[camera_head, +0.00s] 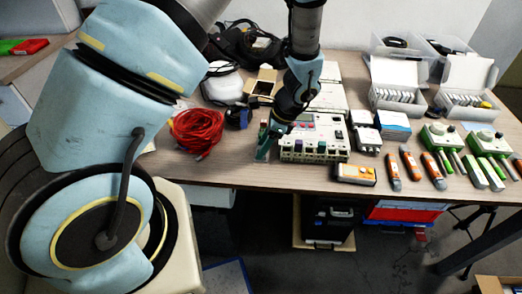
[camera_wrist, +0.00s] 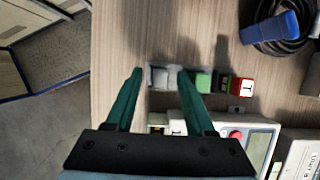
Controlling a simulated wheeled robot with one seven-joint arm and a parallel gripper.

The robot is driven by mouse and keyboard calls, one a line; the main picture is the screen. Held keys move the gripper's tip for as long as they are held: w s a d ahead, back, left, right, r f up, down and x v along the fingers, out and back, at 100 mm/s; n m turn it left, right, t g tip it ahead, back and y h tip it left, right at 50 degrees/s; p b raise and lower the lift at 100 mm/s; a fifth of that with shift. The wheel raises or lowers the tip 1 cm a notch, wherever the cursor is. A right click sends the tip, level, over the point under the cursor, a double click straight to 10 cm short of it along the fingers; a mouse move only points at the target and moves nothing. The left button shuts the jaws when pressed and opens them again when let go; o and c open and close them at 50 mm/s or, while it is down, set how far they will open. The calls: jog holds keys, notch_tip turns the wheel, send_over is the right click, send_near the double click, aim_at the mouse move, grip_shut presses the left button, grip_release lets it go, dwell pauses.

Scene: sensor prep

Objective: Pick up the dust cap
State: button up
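My gripper (camera_wrist: 160,73) points down at the near edge of the table, with its two teal fingers apart. Between the fingertips is a small grey-white block (camera_wrist: 163,78), which may be the dust cap; a gap shows beside the left finger. To its right in the wrist view stand a green block (camera_wrist: 203,82) and a red cap (camera_wrist: 241,87) with a white mark, with a dark piece between them. I cannot tell for sure which piece is the dust cap. In the head view my gripper (camera_head: 263,148) hides most of this row, left of the white instrument box.
The white instrument box (camera_head: 314,146) stands close on the right. A coiled red cable (camera_head: 197,131) lies to the left. An orange meter (camera_head: 355,174) and several orange-grey tools lie further right. A dark cable coil with a blue connector (camera_wrist: 271,28) is near. The table's front edge is close.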

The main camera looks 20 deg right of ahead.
grip_shut()
jog(key=shift+r, duration=0.1)
dwell(0.5)
